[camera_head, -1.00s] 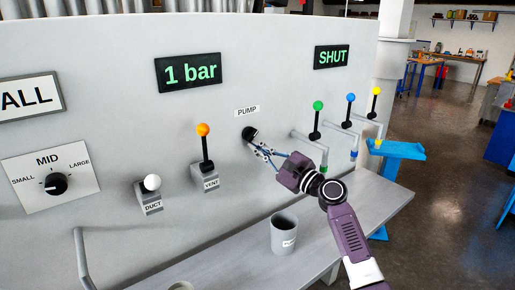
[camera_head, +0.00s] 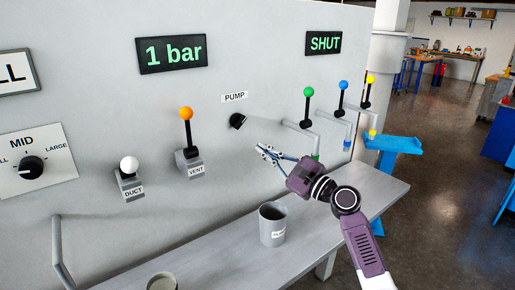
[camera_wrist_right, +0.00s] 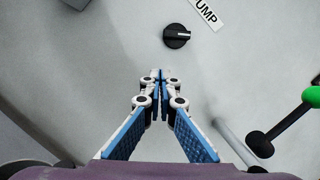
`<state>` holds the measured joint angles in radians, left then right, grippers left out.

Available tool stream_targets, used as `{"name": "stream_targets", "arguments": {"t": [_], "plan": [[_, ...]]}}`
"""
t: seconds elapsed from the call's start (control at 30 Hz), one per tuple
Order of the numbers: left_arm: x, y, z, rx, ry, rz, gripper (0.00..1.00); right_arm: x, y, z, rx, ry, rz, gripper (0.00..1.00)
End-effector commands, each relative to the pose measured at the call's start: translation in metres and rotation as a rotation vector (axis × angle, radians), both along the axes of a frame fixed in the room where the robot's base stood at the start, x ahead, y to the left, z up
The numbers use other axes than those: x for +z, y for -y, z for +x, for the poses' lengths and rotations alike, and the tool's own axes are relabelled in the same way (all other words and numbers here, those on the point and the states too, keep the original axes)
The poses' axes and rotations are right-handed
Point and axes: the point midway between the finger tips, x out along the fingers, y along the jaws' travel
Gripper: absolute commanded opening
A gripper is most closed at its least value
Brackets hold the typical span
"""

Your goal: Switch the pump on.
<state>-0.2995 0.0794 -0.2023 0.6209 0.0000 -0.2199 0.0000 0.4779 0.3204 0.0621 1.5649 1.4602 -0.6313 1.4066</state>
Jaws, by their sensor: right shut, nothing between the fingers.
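The pump knob (camera_head: 237,121) is a small black rotary knob on the grey wall, below the PUMP label (camera_head: 234,97). In the right wrist view the knob (camera_wrist_right: 177,36) shows a pale mark towards the right side, ahead of my fingertips. My right gripper (camera_head: 262,150) is shut and empty, below and to the right of the knob and apart from it. In the wrist view its fingertips (camera_wrist_right: 157,74) are together with nothing between them. My left gripper is not in view.
Displays read "1 bar" (camera_head: 171,53) and "SHUT" (camera_head: 324,43). The orange VENT lever (camera_head: 187,130) stands left of the knob, green (camera_head: 308,105), blue and yellow levers right. A grey cup (camera_head: 272,226) stands on the bench (camera_head: 215,262) below my arm.

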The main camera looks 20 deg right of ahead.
Motion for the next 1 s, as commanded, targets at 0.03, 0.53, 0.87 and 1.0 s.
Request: {"name": "stream_targets", "arguments": {"t": [0.03, 0.53, 0.87, 1.0], "plan": [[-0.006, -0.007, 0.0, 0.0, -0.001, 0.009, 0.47, -0.006, 0.006, -0.008, -0.002, -0.001, -0.002, 0.0], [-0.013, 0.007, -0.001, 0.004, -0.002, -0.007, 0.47, -0.008, 0.022, -0.037, -0.001, -0.001, 0.0, 0.0], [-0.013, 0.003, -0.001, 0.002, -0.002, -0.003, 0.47, -0.008, 0.022, -0.037, -0.002, -0.001, 0.0, 0.0], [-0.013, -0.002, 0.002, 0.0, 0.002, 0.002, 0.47, -0.008, 0.022, -0.036, -0.002, -0.001, 0.0, 0.0]]}}
